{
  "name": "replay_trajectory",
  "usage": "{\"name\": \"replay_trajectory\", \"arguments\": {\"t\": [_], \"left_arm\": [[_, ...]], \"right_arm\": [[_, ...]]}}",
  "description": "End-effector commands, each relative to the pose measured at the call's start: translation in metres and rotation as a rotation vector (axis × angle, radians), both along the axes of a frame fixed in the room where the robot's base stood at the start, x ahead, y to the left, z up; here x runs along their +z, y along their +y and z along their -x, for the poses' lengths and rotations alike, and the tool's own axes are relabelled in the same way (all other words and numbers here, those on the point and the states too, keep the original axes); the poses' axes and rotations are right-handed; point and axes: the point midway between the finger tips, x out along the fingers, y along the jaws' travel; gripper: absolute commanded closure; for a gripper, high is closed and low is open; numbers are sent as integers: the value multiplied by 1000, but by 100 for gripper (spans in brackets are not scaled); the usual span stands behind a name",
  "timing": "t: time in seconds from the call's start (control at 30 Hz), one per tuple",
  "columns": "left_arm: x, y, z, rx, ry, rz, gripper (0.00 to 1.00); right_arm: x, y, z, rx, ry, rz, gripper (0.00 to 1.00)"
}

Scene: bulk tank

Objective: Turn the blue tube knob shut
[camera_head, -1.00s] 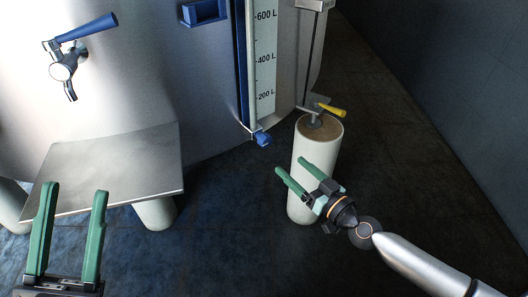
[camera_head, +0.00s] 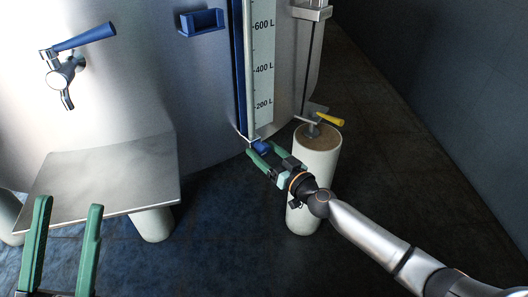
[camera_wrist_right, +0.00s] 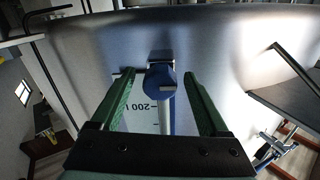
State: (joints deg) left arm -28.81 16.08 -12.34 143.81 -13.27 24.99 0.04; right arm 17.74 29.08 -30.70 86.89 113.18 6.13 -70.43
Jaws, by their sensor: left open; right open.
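The blue tube knob (camera_head: 261,147) sits at the bottom of the sight tube on the tank front. In the right wrist view the knob (camera_wrist_right: 160,80) is between the two green fingers, with a gap on each side. My right gripper (camera_head: 262,156) is open, its fingertips at the knob. In the right wrist view my right gripper (camera_wrist_right: 157,92) is also open. My left gripper (camera_head: 64,205) is open and empty at the lower left, in front of the metal plate, far from the knob.
A pale cylinder leg (camera_head: 318,165) with a yellow-handled valve (camera_head: 329,119) stands close to my right gripper. A tap with a blue lever (camera_head: 84,38) is on the tank at left. A metal plate (camera_head: 105,172) juts out below it. A blue bracket (camera_head: 202,20) is above.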

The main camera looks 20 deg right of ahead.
Motion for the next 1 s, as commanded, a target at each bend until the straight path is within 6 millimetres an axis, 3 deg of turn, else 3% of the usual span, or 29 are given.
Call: {"name": "replay_trajectory", "arguments": {"t": [0.37,1.0], "left_arm": [[-1,-1,0,-6,1,-3,50],[0,-1,0,-6,-3,-3,50]], "right_arm": [[0,2,-5,1,0,0,22],[0,2,-5,0,0,0,93]]}}
